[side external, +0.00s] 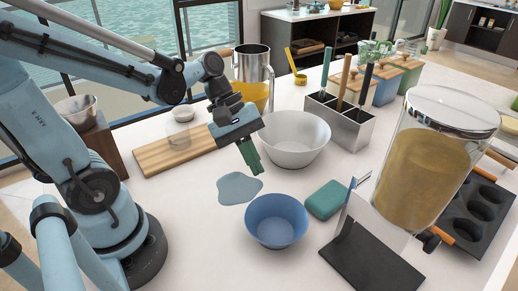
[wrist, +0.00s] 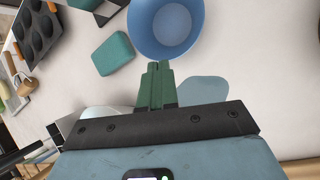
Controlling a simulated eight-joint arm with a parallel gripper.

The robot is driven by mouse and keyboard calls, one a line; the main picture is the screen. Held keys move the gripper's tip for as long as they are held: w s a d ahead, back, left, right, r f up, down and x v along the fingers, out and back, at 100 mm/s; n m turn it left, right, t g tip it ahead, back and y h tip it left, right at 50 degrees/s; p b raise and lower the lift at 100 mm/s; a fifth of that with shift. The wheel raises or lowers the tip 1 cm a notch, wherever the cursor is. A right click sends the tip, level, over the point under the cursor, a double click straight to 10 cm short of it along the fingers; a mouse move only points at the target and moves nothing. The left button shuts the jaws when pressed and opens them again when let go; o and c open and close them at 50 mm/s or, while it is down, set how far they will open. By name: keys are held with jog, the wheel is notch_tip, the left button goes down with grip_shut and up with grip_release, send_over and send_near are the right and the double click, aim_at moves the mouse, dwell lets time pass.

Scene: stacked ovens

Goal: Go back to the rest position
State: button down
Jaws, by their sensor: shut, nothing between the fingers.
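My gripper (side external: 251,158) is shut and empty, its green fingers pointing down above the white counter (side external: 178,220). It hangs to the left of the white bowl (side external: 293,157) and over the far side of a blue-grey puddle (side external: 239,188). In the wrist view the shut fingers (wrist: 157,73) point toward the blue bowl (wrist: 172,28). The blue bowl also shows in the side view (side external: 277,221), nearer the camera than my gripper. I cannot tell the exact height of the fingers above the counter.
A teal sponge (side external: 326,200) lies right of the blue bowl. A wooden board (side external: 170,152), a pitcher (side external: 252,72) and a utensil holder (side external: 339,120) stand behind. A large jar (side external: 430,150), a dark stand (side external: 370,260) and a muffin tin (side external: 470,215) are at right. The front-left counter is clear.

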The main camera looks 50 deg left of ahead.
jog(key=a+r+m+t+y, duration=0.1)
jog(key=m+t+y, duration=0.1)
jog(key=m, duration=0.2)
jog(key=w+a+r+m+t+y, duration=0.1)
jog(key=a+m+y, duration=0.1)
jog(key=m, duration=0.3)
jog(key=a+r+m+t+y, duration=0.1)
jog(key=m+t+y, duration=0.1)
jog(key=m, duration=0.3)
jog(key=shift+w+a+t, duration=0.15)
jog(key=shift+t, duration=0.15)
